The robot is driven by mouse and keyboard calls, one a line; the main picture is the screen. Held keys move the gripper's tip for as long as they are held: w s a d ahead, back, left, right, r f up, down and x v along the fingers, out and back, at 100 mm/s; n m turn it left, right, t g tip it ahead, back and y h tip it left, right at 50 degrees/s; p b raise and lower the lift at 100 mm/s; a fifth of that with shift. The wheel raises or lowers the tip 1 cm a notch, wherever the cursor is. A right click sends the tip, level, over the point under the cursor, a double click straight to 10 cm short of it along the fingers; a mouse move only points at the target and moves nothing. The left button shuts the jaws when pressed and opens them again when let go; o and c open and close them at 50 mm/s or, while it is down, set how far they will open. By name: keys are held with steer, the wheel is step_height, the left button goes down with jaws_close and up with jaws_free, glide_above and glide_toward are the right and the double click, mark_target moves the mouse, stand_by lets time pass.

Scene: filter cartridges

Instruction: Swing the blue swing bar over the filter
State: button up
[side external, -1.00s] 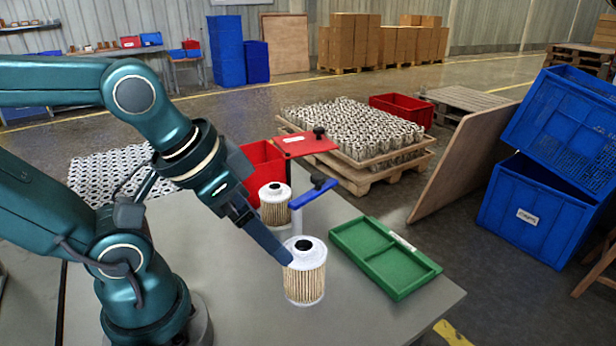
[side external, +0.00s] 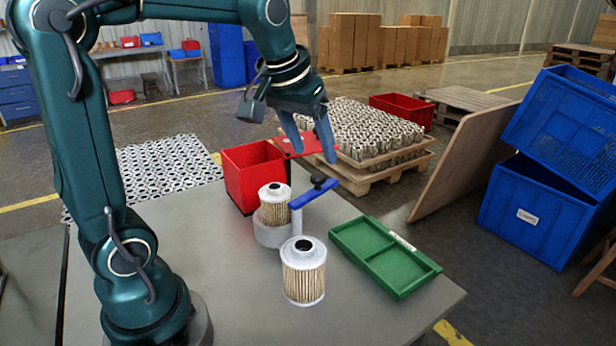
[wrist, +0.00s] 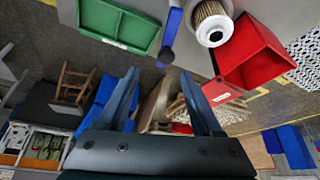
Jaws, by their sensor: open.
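The blue swing bar (side external: 308,195) sits on a pale post beside the round white holder (side external: 270,236). It points to the back right, away from the filter (side external: 274,206) standing upright in that holder. A black knob (side external: 318,181) is near the bar's outer end. My gripper (side external: 312,154) is open and empty, above the knob and apart from it. In the wrist view, the bar (wrist: 172,25) and knob (wrist: 166,55) lie ahead of the open fingers (wrist: 160,73), with the filter (wrist: 212,24) to the right. The bar does not cover the filter.
A second filter (side external: 303,272) stands on the table in front of the holder. A green divided tray (side external: 386,256) lies to the right. A red bin (side external: 252,174) stands behind the holder, and a red plate (side external: 300,145) is behind my fingers.

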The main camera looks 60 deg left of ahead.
mark_target(318, 176)
steer(key=shift+w+a+f+g, duration=0.2)
steer(key=shift+a+f+g, duration=0.1)
steer(key=shift+a+f, duration=0.4)
steer(key=shift+x, duration=2.45)
steer(key=shift+d, duration=0.2)
jaws_close()
